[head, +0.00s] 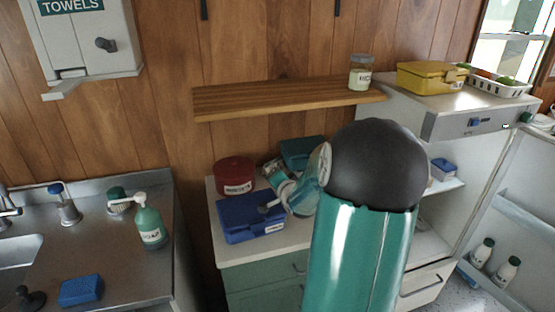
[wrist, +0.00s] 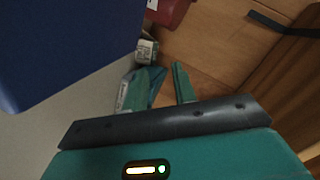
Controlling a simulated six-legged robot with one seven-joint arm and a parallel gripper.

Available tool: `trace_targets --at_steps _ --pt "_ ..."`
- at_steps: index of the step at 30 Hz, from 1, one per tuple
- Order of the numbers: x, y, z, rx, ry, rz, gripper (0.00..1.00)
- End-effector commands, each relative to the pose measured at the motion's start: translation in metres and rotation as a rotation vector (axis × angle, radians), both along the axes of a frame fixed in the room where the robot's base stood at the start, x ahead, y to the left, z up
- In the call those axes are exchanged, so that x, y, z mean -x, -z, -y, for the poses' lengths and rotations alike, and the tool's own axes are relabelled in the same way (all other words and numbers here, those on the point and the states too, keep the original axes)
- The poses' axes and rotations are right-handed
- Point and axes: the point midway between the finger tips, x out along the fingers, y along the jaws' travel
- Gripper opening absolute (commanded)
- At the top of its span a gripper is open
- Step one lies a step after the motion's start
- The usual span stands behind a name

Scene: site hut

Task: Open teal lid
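A teal box (head: 303,150) with a teal top stands at the back of the counter, partly hidden behind my arm; I cannot tell whether its lid is raised. The blue box (wrist: 65,45) fills the upper left there. A bluish labelled item (wrist: 126,92) shows behind the left finger.
A red round tin (head: 235,175) stands behind the blue box, with a small labelled container (head: 273,170) beside it. A wooden shelf (head: 285,95) with a jar (head: 360,73) hangs above. The open fridge (head: 480,118) bears a yellow box (head: 430,78).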

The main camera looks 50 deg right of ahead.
Motion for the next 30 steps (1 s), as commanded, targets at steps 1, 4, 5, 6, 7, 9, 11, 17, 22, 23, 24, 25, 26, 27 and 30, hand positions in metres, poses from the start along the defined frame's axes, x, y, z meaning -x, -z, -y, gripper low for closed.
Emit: trace_targets --at_steps 1,4,5,6,7,9,11,17,22,23,24,25,26,27,30 --pt "0.012 0.014 0.025 -0.063 0.035 0.08 0.27" --pt "0.035 0.027 0.062 -0.171 0.079 0.255 0.27" --pt "0.042 0.029 0.071 -0.199 0.09 0.305 0.27" --pt "0.051 0.032 0.081 -0.234 0.1 0.366 0.27" --pt "0.057 0.034 0.088 -0.257 0.107 0.408 0.27" --pt "0.069 0.037 0.099 -0.299 0.117 0.487 0.27" --pt "0.076 0.037 0.105 -0.322 0.121 0.534 0.27" --pt "0.071 0.036 0.114 -0.341 0.121 0.575 0.27" --pt "0.045 0.036 0.126 -0.341 0.121 0.574 0.27" --pt "0.039 0.037 0.128 -0.34 0.12 0.574 0.27" --pt "0.032 0.036 0.132 -0.339 0.119 0.574 0.27" --pt "0.026 0.036 0.134 -0.34 0.12 0.573 0.27" --pt "0.021 0.036 0.137 -0.34 0.12 0.573 0.27" --pt "0.014 0.036 0.141 -0.339 0.121 0.574 0.27" --pt "-0.004 0.036 0.151 -0.339 0.121 0.574 0.27"
